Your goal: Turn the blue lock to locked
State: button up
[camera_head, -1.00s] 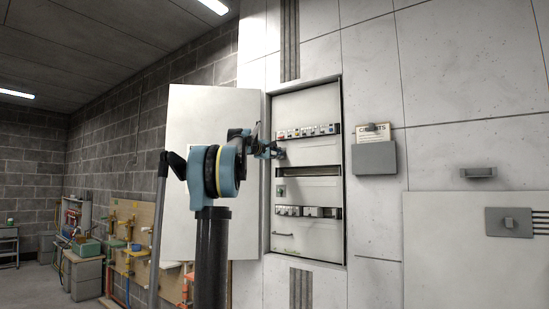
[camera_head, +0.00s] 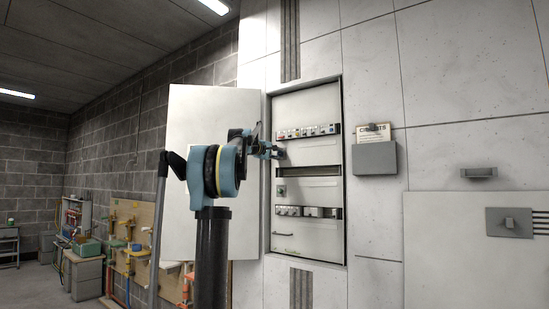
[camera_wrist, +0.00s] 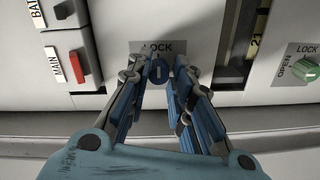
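The blue lock (camera_wrist: 158,73) is a small round knob with a keyhole-like slot, below a LOCK label (camera_wrist: 158,47) on the panel, in the wrist view. The slot looks upright. My gripper (camera_wrist: 157,82) has one blue finger on each side of the lock, with a narrow gap on both sides, so it looks open and not clamped. In the head view my gripper (camera_head: 277,152) is at the upper part of the open electrical cabinet (camera_head: 309,230). The lock itself is too small or hidden there to make out.
A ledge runs below. The cabinet door (camera_head: 205,115) stands open at left; a document holder (camera_head: 375,159) hangs at right.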

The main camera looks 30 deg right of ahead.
jog(key=o, duration=0.3)
jog(key=shift+s+d+f, duration=0.1)
jog(key=shift+d, duration=0.15)
jog(key=shift+a, duration=0.1)
jog(key=shift+a, duration=0.3)
jog(key=v, duration=1.1)
jog(key=shift+s+a, duration=0.1)
jog(key=shift+a, duration=0.1)
jog(key=s+a+f+g+y, duration=0.1)
jog(key=s+a+f+y, duration=0.4)
jog(key=s+a+f, duration=0.7)
jog(key=s+a+f+m+g+y, duration=0.1)
jog(key=s+a+f+y, duration=0.5)
jog(key=f, duration=2.7)
jog(key=s+a+f+g+y, duration=0.2)
jog(key=s+a+f+y, duration=0.3)
jog(key=s+a+f, duration=1.4)
jog(key=shift+s+a+f+m, duration=0.2)
jog(key=shift+a+f+m, duration=0.1)
jog(key=shift+a+f, duration=1.9)
jog(key=shift+r, duration=0.1)
jog(key=shift+c, duration=0.6)
